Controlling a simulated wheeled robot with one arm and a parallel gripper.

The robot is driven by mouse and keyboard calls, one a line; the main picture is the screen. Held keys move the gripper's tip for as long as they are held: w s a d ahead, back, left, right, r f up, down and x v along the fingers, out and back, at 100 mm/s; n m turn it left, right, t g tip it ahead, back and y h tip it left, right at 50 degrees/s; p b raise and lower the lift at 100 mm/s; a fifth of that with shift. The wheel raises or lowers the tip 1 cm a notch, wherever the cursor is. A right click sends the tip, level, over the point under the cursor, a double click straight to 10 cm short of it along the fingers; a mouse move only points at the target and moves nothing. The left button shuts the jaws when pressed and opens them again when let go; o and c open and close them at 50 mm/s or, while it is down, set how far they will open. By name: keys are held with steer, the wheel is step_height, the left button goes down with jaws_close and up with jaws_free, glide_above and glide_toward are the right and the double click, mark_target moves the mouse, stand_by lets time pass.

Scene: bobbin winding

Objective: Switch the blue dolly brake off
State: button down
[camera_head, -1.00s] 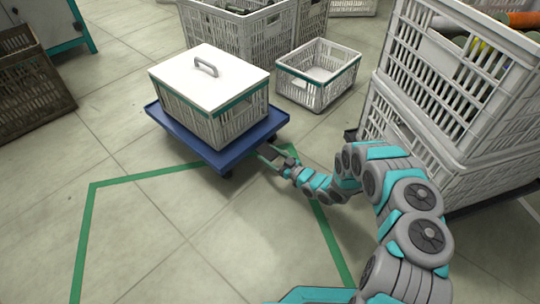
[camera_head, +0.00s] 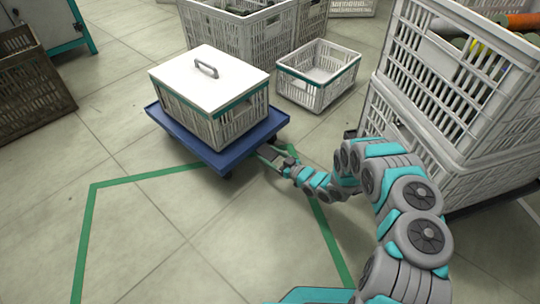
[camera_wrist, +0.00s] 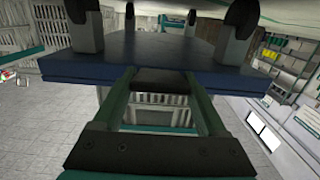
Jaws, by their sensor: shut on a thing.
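The blue dolly (camera_head: 193,148) stands on the floor and carries a lidded grey crate (camera_head: 215,103). In the wrist view the dolly's blue edge (camera_wrist: 75,66) spans the upper picture, with casters above it, so the view is upside down. A dark tab (camera_wrist: 160,80) sticks out from that edge; it looks like the brake, but its on or off position cannot be told. My gripper (camera_head: 265,151) is at the dolly's right front edge. In the wrist view its green fingers (camera_wrist: 158,88) are on either side of the dark tab, shut on it.
A small empty crate (camera_head: 318,75) stands behind the dolly. Tall stacked crates (camera_head: 450,90) rise close to my arm on the right. A brown crate (camera_head: 28,95) is at the left. Green floor tape (camera_head: 85,235) marks open floor in front.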

step_height(320, 180, up, 2)
steer(key=g+h+p, duration=0.2)
steer(key=p, duration=0.1)
steer(key=shift+r, duration=0.1)
steer(key=shift+a+r+g+h+p, duration=0.15)
steer(key=shift+g+h+p, duration=0.1)
steer(key=shift+h+p, duration=0.3)
steer(key=shift+d+r+g+h+p, duration=0.1)
steer(key=shift+g+h+p, duration=0.2)
steer(key=shift+p, duration=0.3)
steer(key=shift+h, duration=0.25)
jaws_free()
